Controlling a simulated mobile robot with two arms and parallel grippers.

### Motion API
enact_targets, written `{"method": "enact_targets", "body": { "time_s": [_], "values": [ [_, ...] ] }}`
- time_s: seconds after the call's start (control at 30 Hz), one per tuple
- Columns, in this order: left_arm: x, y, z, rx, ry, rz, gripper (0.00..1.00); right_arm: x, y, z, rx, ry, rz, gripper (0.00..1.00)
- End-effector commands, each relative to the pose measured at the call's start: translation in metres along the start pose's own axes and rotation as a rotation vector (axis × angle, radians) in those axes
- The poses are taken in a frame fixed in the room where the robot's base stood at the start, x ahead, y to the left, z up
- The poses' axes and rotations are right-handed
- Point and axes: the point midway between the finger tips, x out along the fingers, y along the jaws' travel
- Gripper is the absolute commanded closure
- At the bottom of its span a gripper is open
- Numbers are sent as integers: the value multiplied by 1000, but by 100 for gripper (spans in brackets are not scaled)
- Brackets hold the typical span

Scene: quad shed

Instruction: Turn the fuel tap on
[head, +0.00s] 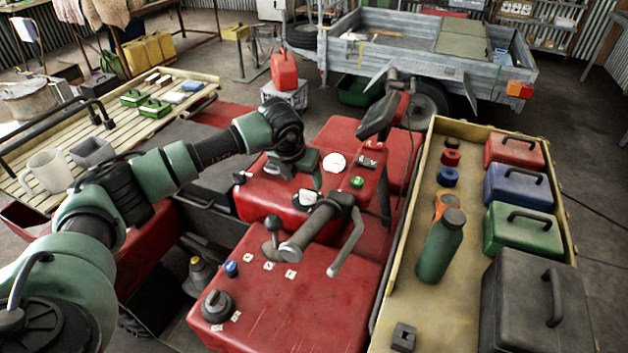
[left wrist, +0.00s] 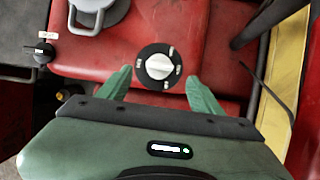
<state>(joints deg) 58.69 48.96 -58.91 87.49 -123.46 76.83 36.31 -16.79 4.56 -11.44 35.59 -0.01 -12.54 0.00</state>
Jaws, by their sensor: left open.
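A round black dial with a white turning knob, apparently the fuel tap, sits on the red quad body; it shows in the left wrist view (left wrist: 159,66) and in the head view (head: 306,198). My left gripper (head: 308,180) is open above the dial. In the left wrist view, its green fingers (left wrist: 158,77) stand either side of the dial's near edge, with nothing between them held. Contact cannot be told. My right gripper is not in view.
A black labelled knob (left wrist: 44,52) and a grey cap (left wrist: 94,8) are close by on the red body. The handlebar grip (head: 310,230) and a mirror (head: 379,117) rise near my gripper. A yellow-edged bench (head: 412,262) with a green bottle (head: 441,248) stands right.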

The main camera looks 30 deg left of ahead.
Motion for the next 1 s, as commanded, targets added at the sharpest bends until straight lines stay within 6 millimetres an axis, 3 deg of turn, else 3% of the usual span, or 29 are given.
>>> {"method": "enact_targets", "body": {
  "time_s": [0.13, 0.43, 0.83, 0.87, 1.0],
  "values": [
    [18, -1, 0, 0, 5, 0, 35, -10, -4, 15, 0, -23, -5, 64],
    [63, -1, 0, -1, 4, 0, 35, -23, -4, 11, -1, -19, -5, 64],
    [75, 0, 0, 1, 1, 0, 35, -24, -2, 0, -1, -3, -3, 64],
    [75, 0, 0, 1, 1, 0, 40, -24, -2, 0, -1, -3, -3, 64],
    [75, 0, 0, 0, 1, 0, 79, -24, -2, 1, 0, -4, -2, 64]
  ]
}}
